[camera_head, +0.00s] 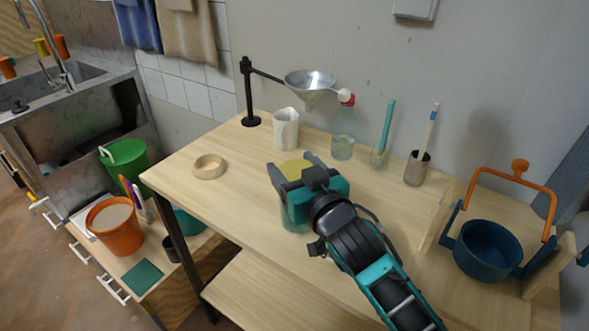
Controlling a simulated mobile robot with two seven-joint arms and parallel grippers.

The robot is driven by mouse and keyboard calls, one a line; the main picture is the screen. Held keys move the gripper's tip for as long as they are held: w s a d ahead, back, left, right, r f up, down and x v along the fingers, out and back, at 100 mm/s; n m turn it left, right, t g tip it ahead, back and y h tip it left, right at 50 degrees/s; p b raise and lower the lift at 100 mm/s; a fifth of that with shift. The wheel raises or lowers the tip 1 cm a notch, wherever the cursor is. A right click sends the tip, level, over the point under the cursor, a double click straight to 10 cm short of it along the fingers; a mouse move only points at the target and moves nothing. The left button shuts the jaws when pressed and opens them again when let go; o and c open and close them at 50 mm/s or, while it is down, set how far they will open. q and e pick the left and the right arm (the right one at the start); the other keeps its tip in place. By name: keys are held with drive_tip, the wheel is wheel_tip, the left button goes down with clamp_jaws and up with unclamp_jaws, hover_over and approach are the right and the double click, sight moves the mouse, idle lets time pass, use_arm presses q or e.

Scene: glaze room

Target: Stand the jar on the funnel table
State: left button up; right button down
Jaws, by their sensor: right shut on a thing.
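The jar has a yellow lid (294,168) and a greenish see-through body (293,217). My right gripper (290,178) is shut on the jar, its fingers on either side just below the lid. The jar looks upright over the middle of the funnel table (225,205), a pale wooden table. My gripper hides part of the jar, and I cannot tell whether its base touches the tabletop. A metal funnel (308,84) hangs from a black stand (249,95) at the table's back. My left gripper is not in view.
Behind the jar stand a white cup (286,128), a clear bottle (343,137) with a red cap, and two holders with tools. A blue pot (488,250) sits at right. The front left tabletop is clear.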

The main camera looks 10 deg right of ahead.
drive_tip(key=shift+r, duration=0.15)
drive_tip(key=shift+c, duration=0.8)
unclamp_jaws()
drive_tip(key=shift+f, duration=0.25)
drive_tip(key=shift+r, duration=0.1)
drive_tip(key=shift+r, duration=0.25)
drive_tip(key=v, duration=1.2)
drive_tip(key=shift+f, duration=0.2)
drive_tip(key=shift+s+a, duration=0.1)
